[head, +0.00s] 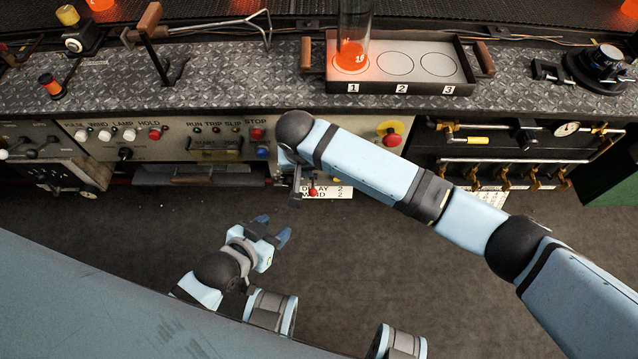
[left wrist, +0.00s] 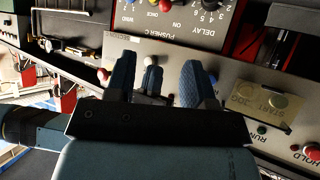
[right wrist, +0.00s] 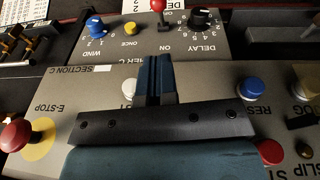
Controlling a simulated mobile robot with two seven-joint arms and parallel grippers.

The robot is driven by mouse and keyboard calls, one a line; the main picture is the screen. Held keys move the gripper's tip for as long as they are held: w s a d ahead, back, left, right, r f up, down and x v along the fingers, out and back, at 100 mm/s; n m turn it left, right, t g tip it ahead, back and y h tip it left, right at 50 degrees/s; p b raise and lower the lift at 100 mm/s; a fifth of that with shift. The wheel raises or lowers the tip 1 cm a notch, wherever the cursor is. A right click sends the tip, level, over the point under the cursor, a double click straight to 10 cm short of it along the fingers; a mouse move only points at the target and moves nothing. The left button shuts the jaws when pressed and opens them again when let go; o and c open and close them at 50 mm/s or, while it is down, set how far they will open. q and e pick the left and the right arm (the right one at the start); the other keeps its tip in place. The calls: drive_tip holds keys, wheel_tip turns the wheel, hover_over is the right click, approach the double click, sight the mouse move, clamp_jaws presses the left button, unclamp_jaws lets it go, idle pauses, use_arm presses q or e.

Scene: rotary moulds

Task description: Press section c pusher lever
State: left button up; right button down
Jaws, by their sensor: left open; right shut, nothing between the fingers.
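The red-balled lever (right wrist: 158,6) stands beside an ON mark on the pusher C box (right wrist: 120,48), at the top of the right wrist view. The red ball also shows in the left wrist view (left wrist: 167,5) and the head view (head: 313,192). My right gripper (right wrist: 154,62) is shut and empty, its fingertips just short of the box's lettering and apart from the red ball in the picture. It partly hides the label and a white button (right wrist: 128,88). My left gripper (head: 281,236) is open and empty, low in front of the bench in the head view.
The box carries a delay knob (right wrist: 204,19), a wind knob (right wrist: 96,26) and a yellow once button (right wrist: 131,28). A red E-stop (right wrist: 17,135) and a blue button (right wrist: 250,87) flank my right gripper. A tray (head: 400,88) holding a glass cylinder stands on the bench.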

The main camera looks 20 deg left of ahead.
use_arm(q)
drive_tip(key=shift+r, duration=0.15)
use_arm(e)
drive_tip(key=b, duration=0.8)
hover_over(312, 188)
drive_tip(key=f, duration=0.6)
drive_tip(key=shift+s+a, duration=0.15)
drive_tip(key=shift+s, duration=0.2)
drive_tip(key=f+b, duration=0.1)
drive_tip(key=b, duration=0.1)
drive_tip(key=f+b, duration=0.2)
drive_tip(key=shift+w+f, duration=0.3)
drive_tip(key=shift+w, duration=0.1)
drive_tip(key=shift+f+b, duration=0.1)
drive_tip(key=shift+b, duration=0.3)
use_arm(q)
drive_tip(key=w+d+r+t+h, duration=0.3)
drive_tip(key=d+r+t, duration=0.1)
drive_tip(key=r, duration=0.1)
drive_tip(key=shift+d+r+t, duration=0.4)
drive_tip(key=shift+w+r, duration=0.1)
